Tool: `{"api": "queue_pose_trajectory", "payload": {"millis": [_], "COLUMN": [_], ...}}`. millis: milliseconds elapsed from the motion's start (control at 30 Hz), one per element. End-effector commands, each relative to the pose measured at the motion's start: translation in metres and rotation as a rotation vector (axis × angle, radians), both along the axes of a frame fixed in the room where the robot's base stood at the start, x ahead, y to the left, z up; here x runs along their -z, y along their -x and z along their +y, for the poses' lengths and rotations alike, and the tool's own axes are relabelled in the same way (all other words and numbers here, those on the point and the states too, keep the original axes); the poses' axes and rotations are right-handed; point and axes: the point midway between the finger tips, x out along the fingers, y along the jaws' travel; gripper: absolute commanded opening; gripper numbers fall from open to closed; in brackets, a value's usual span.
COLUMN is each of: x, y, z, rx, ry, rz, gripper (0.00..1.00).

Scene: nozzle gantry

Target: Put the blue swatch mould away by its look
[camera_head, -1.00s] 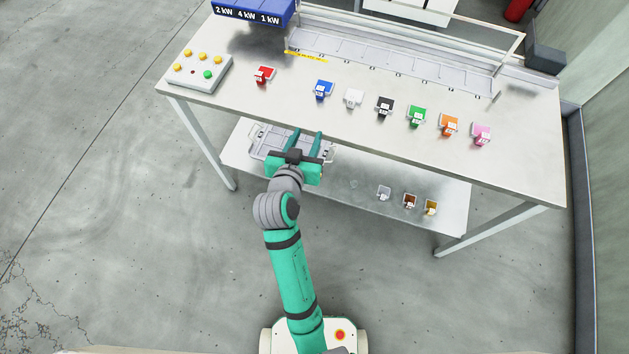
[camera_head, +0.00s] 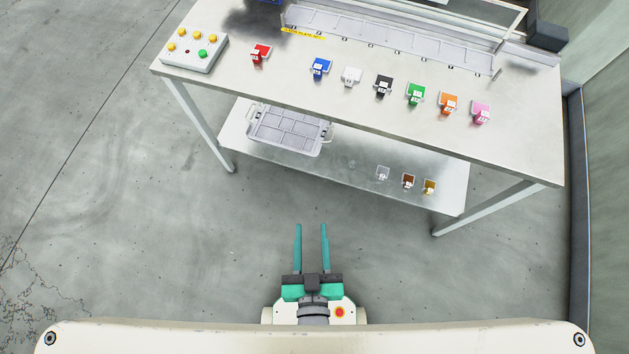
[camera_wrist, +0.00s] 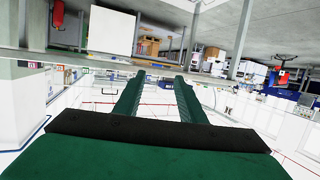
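The blue swatch mould (camera_head: 320,68) stands on the steel table top, in a row with the other coloured moulds, second from the left after the red one (camera_head: 260,54). My gripper (camera_head: 311,228) is in front of the table, well short of it and pointing towards it. Its two teal fingers are apart with nothing between them. In the wrist view the fingers (camera_wrist: 160,82) are also apart and empty, facing the room. The blue mould cannot be made out in the wrist view.
White (camera_head: 351,76), black (camera_head: 383,85), green (camera_head: 415,94), orange (camera_head: 448,103) and pink (camera_head: 481,113) moulds continue the row. A button box (camera_head: 194,51) sits at left. The lower shelf (camera_head: 350,178) holds a grey tray (camera_head: 290,129) and three small moulds. Open floor lies in front.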

Motion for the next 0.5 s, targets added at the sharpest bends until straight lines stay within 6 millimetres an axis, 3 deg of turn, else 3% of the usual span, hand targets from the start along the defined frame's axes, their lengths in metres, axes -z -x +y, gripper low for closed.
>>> {"api": "queue_pose_trajectory", "payload": {"millis": [33,200,500], "x": [-0.005,-0.021,-0.026], "y": [0.014,0.038,0.044], "z": [-0.002,-0.006,-0.008], "rx": [0.011,0.034,0.041], "ry": [-0.005,-0.016,-0.019], "rz": [-0.002,-0.027,-0.037], "gripper": [0.37,0.37,0.37]}}
